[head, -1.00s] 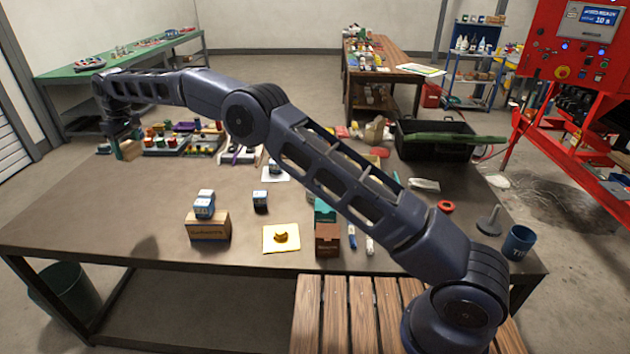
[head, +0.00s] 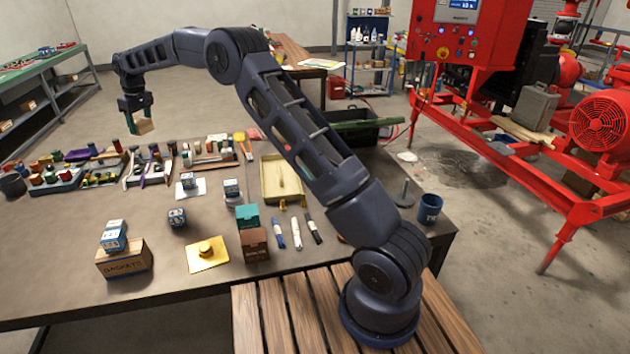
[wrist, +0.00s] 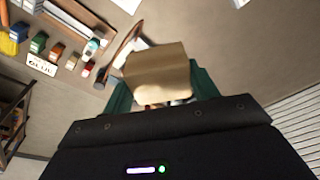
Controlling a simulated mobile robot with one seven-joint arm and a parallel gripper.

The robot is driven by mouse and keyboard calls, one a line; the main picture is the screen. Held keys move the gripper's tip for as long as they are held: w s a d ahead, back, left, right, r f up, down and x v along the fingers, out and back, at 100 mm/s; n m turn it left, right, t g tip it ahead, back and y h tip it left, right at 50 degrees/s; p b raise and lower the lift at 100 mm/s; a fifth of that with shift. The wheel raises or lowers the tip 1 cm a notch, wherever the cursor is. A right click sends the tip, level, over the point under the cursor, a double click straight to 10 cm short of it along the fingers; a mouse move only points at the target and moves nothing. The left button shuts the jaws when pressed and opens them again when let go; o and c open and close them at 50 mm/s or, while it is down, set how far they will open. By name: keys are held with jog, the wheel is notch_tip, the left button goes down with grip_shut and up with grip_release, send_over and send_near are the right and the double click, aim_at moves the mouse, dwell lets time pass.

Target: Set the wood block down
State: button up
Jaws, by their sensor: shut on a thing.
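The wood block (head: 144,126) is a small tan block held in my gripper (head: 135,108), which is shut on it. In the head view it is at the upper left, over the far side of the brown table (head: 60,222). It looks raised above the tabletop, though the exact height is hard to tell. In the wrist view the block (wrist: 158,72) sits between the green fingertips, its pale tan face toward the camera. The fingers are partly hidden behind it.
Trays of small coloured parts (head: 62,176) stand along the table's far side. Bare tabletop shows at the left front.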

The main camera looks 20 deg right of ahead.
jog(key=w+d+m, duration=0.2)
jog(key=w+d, duration=0.1)
jog(key=d, duration=1.3)
jog(key=w+d+m, duration=0.1)
jog(key=w+d, duration=0.2)
jog(key=d, duration=1.2)
jog(key=w+d+m, duration=0.2)
jog(key=w+d, duration=0.1)
jog(key=d, duration=1.3)
jog(key=s+d+m, duration=0.1)
jog(key=s+d, duration=0.3)
jog(key=d, duration=0.6)
jog(key=s+d+m, duration=0.1)
jog(key=s+d, duration=0.3)
jog(key=d, duration=0.6)
jog(key=s+d+m+t+h, duration=0.1)
jog(key=s+d, duration=0.3)
jog(key=d, duration=0.6)
jog(key=shift+s+d+f+m, duration=0.25)
jog(key=shift+d+f+m, duration=0.15)
jog(key=s+d+f+m, duration=0.2)
jog(key=s+d+m, duration=0.1)
jog(key=s+d, duration=1.05)
jog(key=shift+h, duration=0.3)
jog(key=f, duration=2)
jog(key=shift+s+a, duration=0.35)
jog(key=shift+s, duration=0.05)
jog(key=shift+f, duration=2.45)
jog(key=shift+f, duration=0.1)
